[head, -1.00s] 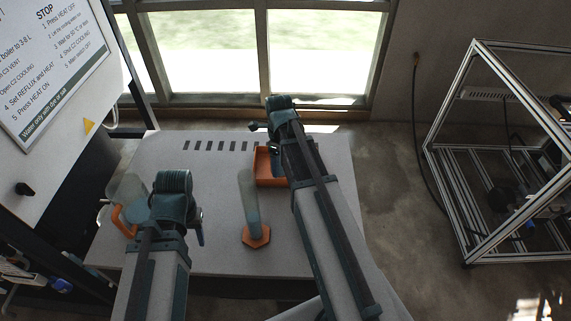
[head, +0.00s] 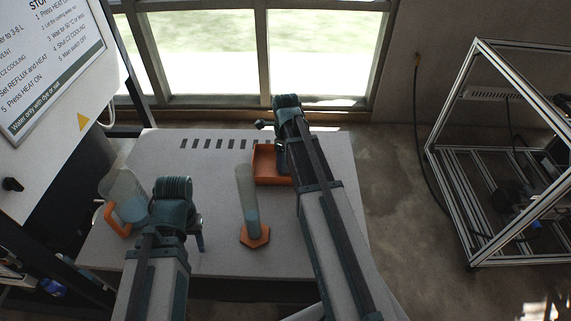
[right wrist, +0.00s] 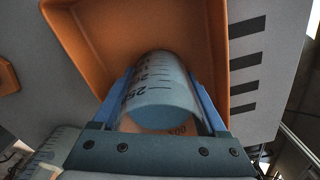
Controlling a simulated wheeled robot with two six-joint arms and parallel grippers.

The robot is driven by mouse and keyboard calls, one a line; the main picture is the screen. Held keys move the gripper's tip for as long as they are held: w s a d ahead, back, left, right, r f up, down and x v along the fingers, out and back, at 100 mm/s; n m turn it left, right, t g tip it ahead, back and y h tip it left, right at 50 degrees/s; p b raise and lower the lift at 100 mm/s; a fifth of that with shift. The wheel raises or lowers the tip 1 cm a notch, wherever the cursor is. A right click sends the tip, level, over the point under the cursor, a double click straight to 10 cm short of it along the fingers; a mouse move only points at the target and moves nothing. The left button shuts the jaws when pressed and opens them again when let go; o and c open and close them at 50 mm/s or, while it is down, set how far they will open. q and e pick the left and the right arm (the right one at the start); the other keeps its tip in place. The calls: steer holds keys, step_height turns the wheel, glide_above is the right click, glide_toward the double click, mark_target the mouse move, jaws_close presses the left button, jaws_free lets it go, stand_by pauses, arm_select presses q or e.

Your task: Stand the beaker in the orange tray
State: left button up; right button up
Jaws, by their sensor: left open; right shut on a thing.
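The beaker (right wrist: 160,85), clear with dark graduation marks and bluish contents, is between the blue fingers of my right gripper (right wrist: 165,105) in the right wrist view. My right gripper is shut on it. Behind it in that view lies the orange tray (right wrist: 85,45); I cannot tell whether the beaker touches its floor. In the head view the tray (head: 264,166) is at the table's back, partly hidden by my right gripper (head: 281,158), which mostly hides the beaker too. My left gripper (head: 201,240) is open and empty over the table's left part.
A tall cylinder (head: 245,195) with an orange hexagonal foot stands in front of the tray, right of my left gripper. A jug (head: 122,190) with an orange handle stands at the table's left. The grey table (head: 310,262) is bare at front right. A metal frame (head: 480,150) stands right.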

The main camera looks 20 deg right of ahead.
arm_select(q)
steer(key=shift+f, duration=0.15)
arm_select(e)
steer(key=shift+f, duration=0.15)
steer(key=o, duration=1.6)
steer(key=shift+c, duration=0.2)
arm_select(q)
steer(key=shift+r, duration=0.2)
arm_select(e)
steer(key=shift+r, duration=0.2)
arm_select(q)
step_height(320, 180, up, 12)
steer(key=p, duration=1.2)
arm_select(e)
step_height(320, 180, up, 12)
